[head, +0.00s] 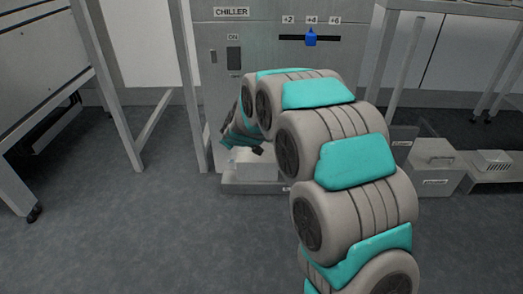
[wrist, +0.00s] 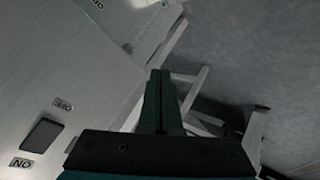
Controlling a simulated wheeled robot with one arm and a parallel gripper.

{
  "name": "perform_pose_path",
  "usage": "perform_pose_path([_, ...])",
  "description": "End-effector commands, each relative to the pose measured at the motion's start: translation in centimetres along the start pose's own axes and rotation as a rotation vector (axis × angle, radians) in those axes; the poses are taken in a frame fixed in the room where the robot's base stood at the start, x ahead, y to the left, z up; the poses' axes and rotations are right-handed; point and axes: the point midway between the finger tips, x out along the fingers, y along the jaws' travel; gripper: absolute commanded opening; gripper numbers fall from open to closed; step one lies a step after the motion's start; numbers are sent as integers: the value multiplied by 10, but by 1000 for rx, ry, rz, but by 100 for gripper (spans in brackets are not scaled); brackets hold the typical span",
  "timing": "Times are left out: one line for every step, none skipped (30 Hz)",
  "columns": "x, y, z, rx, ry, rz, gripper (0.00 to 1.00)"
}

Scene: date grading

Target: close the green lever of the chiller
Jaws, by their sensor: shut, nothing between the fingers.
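The chiller (head: 212,60) is a grey cabinet with a "CHILLER" label, standing at the back in the head view. Its front panel also fills the left of the wrist view (wrist: 60,65). I cannot make out a green lever in either view; my arm covers part of the chiller's lower front. My gripper (wrist: 159,80) is shut and empty, its dark fingers pressed together beside the panel. In the head view it is mostly hidden behind my arm, low by the chiller front.
A dark on/off switch (head: 234,58) and a blue slider (head: 310,38) near "+4" are on the panel. A white box (head: 255,166) sits at its base. Metal frame legs (head: 112,90) stand to the left, grey bins (head: 434,165) to the right. Floor at front left is clear.

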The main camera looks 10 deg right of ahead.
Motion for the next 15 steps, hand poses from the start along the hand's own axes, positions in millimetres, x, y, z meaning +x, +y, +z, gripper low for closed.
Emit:
perform_pose_path([17,0,-1,-26,10,27,0])
perform_pose_path([26,1,-2,-43,15,45,0])
perform_pose_path([37,3,-4,-66,23,71,0])
perform_pose_path([44,6,-6,-84,29,95,0])
perform_pose_path([52,7,-7,-100,33,114,0])
perform_pose_path([63,8,-7,-125,35,139,0])
perform_pose_path([71,9,-7,-142,37,161,0])
perform_pose_path([78,11,-7,-159,38,182,0])
perform_pose_path([87,12,-7,-184,38,209,0])
perform_pose_path([95,13,-6,-202,38,232,0])
perform_pose_path([102,13,-6,-220,37,253,0])
perform_pose_path([110,16,-6,-244,36,283,0])
perform_pose_path([117,17,-5,-262,34,308,0])
perform_pose_path([124,17,-2,-280,28,327,0])
perform_pose_path([132,17,0,-307,22,355,0])
